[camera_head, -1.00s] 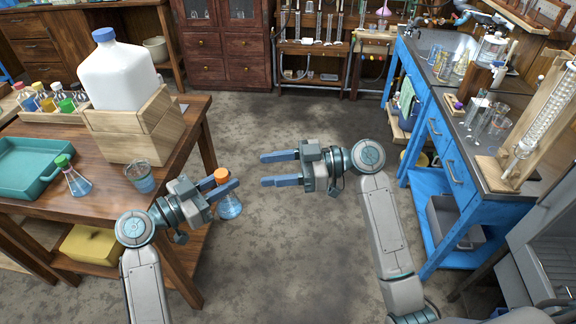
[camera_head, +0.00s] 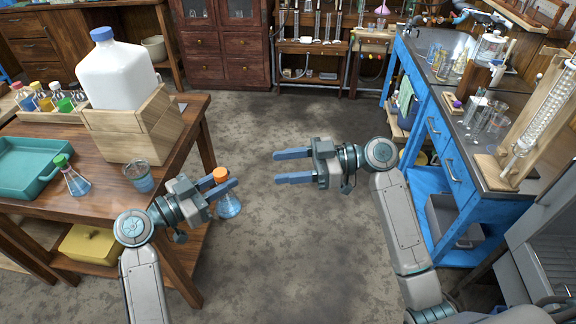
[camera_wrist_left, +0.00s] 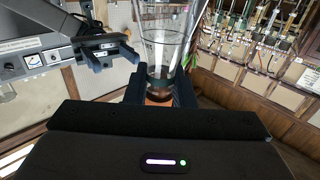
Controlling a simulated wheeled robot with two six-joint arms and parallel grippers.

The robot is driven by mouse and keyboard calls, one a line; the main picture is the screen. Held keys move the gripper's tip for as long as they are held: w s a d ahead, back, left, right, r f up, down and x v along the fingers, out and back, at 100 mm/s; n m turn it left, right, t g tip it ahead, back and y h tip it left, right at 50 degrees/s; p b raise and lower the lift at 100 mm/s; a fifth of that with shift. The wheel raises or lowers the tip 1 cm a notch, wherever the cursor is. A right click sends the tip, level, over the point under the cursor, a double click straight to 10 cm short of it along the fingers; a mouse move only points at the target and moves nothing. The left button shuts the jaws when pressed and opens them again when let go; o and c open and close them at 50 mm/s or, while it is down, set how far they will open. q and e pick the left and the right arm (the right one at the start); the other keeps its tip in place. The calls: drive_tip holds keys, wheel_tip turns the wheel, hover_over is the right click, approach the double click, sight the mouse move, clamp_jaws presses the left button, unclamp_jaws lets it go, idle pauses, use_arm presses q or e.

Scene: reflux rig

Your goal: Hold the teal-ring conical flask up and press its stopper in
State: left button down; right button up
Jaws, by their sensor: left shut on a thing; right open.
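A conical flask (camera_head: 229,208) with blue liquid and an orange stopper (camera_head: 221,174) hangs upright in my left gripper (camera_head: 226,183), clear of the floor beside the table. The left jaws are shut on its neck area, just below the stopper. In the left wrist view the clear flask (camera_wrist_left: 163,45) rises between the fingers, with the orange stopper (camera_wrist_left: 158,100) low and partly hidden. A teal ring is not clear in the head view. My right gripper (camera_head: 277,167) is open and empty, to the right of the flask and apart from it. It also shows in the left wrist view (camera_wrist_left: 105,48).
The wooden table (camera_head: 190,135) at left holds a green-stoppered flask (camera_head: 76,182), a beaker (camera_head: 139,177), a teal tray (camera_head: 35,165) and a white jug (camera_head: 118,72) in a wooden crate. A blue bench (camera_head: 455,175) with glassware stands at right. Open floor lies between.

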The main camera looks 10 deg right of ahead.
use_arm(q)
drive_tip(key=w+a+b, duration=0.4)
drive_tip(key=a+b, duration=0.3)
drive_tip(key=a, duration=0.5)
idle(0.3)
